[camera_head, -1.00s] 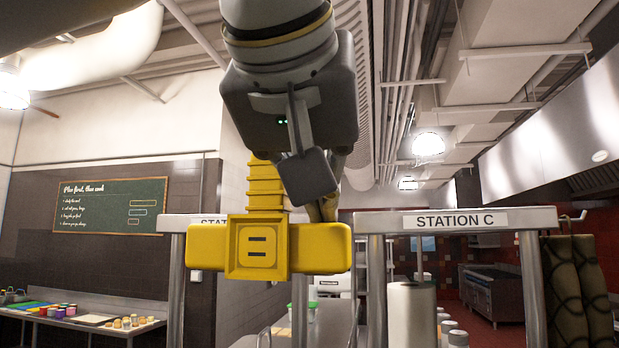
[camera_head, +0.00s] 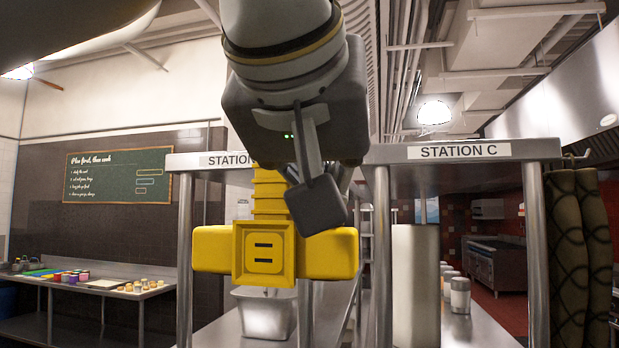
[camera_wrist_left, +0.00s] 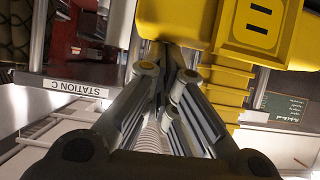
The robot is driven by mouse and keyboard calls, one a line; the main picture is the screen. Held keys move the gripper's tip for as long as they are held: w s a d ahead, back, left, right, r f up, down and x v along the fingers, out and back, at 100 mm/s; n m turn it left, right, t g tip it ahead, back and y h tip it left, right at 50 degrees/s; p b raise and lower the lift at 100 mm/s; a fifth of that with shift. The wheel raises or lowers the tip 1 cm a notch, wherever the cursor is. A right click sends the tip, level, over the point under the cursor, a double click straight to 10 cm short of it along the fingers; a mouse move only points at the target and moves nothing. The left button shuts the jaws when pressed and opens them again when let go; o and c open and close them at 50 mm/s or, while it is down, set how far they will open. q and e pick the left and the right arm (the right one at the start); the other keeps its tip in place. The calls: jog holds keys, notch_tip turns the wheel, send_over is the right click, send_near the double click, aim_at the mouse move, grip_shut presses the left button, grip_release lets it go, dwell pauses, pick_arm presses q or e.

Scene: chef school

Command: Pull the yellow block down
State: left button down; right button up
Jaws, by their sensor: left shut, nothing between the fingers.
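The yellow block (camera_head: 265,253) hangs in the middle of the head view. It is a wide bar with a square front face with two dark slots, below a ribbed yellow stem (camera_head: 269,190). My left arm comes down from above in front of the stem, and its fingers are mostly hidden there by its own dark wrist parts. In the left wrist view, my left gripper (camera_wrist_left: 168,62) is shut with nothing in it, its fingertips close to the yellow block (camera_wrist_left: 255,28). I cannot tell whether they touch it. My right gripper is not in view.
Steel shelf frames stand behind the block, one with a STATION C sign (camera_head: 458,152). A paper towel roll (camera_head: 415,285) and jars (camera_head: 460,295) stand on the right shelf. Patterned cloths (camera_head: 580,255) hang at the right.

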aim_at(330, 244)
pick_arm(q)
jog(key=shift+f, duration=0.8)
jog(key=shift+f+b, duration=1.3)
jog(key=shift+f, duration=0.3)
notch_tip(330, 244, up, 6)
jog(key=p, duration=0.6)
jog(key=s+a+r+p, duration=0.1)
jog(key=s+a, duration=0.1)
jog(key=s, duration=0.5)
jog(key=shift+s+a+r, duration=0.2)
jog(key=shift+s+r, duration=0.1)
jog(key=shift+r, duration=0.1)
